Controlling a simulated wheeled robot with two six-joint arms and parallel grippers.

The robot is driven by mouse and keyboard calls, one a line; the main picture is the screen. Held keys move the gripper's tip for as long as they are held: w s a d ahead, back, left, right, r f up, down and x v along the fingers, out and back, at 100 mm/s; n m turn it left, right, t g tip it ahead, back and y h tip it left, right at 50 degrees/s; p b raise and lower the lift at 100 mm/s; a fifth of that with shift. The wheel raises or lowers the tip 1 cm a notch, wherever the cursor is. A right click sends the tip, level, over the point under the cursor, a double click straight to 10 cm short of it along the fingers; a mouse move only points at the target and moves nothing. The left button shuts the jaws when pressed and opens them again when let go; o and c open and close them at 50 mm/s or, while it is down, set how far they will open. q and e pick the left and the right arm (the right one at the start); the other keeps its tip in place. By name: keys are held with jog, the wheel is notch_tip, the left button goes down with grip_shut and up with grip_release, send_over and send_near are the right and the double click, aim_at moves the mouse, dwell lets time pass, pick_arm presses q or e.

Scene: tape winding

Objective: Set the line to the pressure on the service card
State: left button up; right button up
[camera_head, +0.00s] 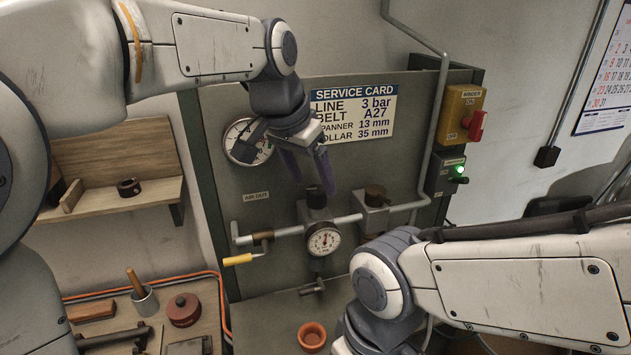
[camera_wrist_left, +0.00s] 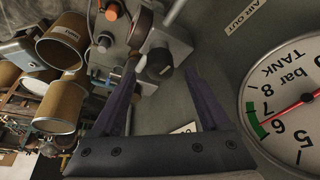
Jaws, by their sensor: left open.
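The service card (camera_head: 352,108) on the grey panel reads LINE 3 bar, BELT A27, SPANNER 13 mm, COLLAR 35 mm. The regulator's dark knob (camera_head: 316,199) sits on the air pipe, above a small round line gauge (camera_head: 323,239) whose reading is too small to tell. My left gripper (camera_head: 310,186) is open and empty, pointing down just above the knob. In the left wrist view the knob (camera_wrist_left: 159,64) shows ahead between the open fingers (camera_wrist_left: 164,76), apart from them as far as I can tell. My right gripper is out of frame.
A tank gauge (camera_head: 246,141) is partly behind my left gripper; in the left wrist view its dial (camera_wrist_left: 292,88) has the needle near 6. A green lamp (camera_head: 459,170) is lit.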

aim_at(317, 196)
pick_arm(q)
jog(key=shift+x, duration=1.45)
grip_shut()
jog(key=shift+d, duration=0.1)
jog(key=n+y, duration=0.1)
jog(key=n, duration=0.2)
jog(key=shift+d+n+t+p, duration=0.1)
jog(key=shift+n+t+p, duration=0.2)
jog(key=shift+t, duration=0.1)
jog(key=shift+n+y, duration=0.5)
jog(key=shift+n, duration=1)
